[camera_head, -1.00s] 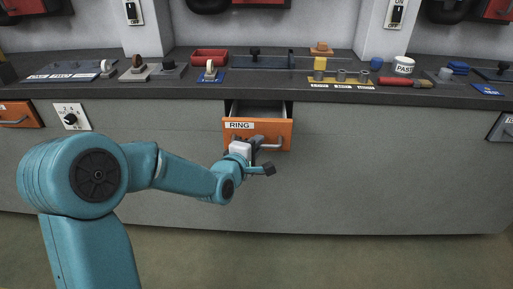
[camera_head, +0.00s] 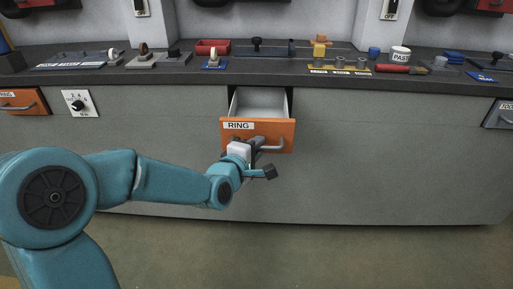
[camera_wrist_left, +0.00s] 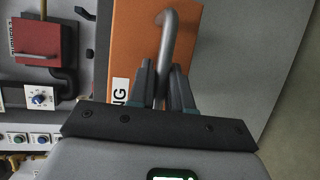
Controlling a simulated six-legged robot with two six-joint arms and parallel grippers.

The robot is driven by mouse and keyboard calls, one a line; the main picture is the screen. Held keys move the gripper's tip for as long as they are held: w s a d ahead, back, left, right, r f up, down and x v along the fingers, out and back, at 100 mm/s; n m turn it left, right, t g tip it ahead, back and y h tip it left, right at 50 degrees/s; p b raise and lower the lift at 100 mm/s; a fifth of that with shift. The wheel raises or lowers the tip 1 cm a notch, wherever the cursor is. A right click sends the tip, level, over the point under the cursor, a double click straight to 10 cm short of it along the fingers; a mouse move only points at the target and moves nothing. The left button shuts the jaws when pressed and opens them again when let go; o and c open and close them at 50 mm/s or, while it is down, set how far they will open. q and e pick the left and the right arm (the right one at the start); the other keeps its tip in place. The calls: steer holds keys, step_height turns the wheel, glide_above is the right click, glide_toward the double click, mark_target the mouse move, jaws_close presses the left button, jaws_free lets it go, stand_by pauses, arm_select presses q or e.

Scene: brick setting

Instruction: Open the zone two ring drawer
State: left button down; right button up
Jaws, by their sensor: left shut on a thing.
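The orange drawer labelled RING (camera_head: 276,129) stands pulled out from the grey counter front, and its grey inside shows from above, with nothing seen in it. Its grey bar handle (camera_head: 272,144) is on the front. My left gripper (camera_head: 257,145) is at the handle, shut on it. In the left wrist view the gripper's fingers (camera_wrist_left: 161,88) are on either side of the handle (camera_wrist_left: 172,40), in front of the orange drawer front (camera_wrist_left: 128,50). My right gripper is not in view.
The dark worktop (camera_head: 215,76) above carries several small items, including a red tray (camera_head: 212,47) and a white PASTE tub (camera_head: 400,54). Another orange drawer (camera_head: 22,101) is at the far left, a dial (camera_head: 77,103) beside it. The floor in front is clear.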

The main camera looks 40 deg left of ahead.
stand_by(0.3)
arm_select(q)
steer(key=c, duration=1.1)
jaws_free()
steer(key=b+v, duration=0.5)
steer(key=v, duration=1.1)
steer(key=shift+s+a, duration=0.1)
steer(key=shift+s, duration=0.05)
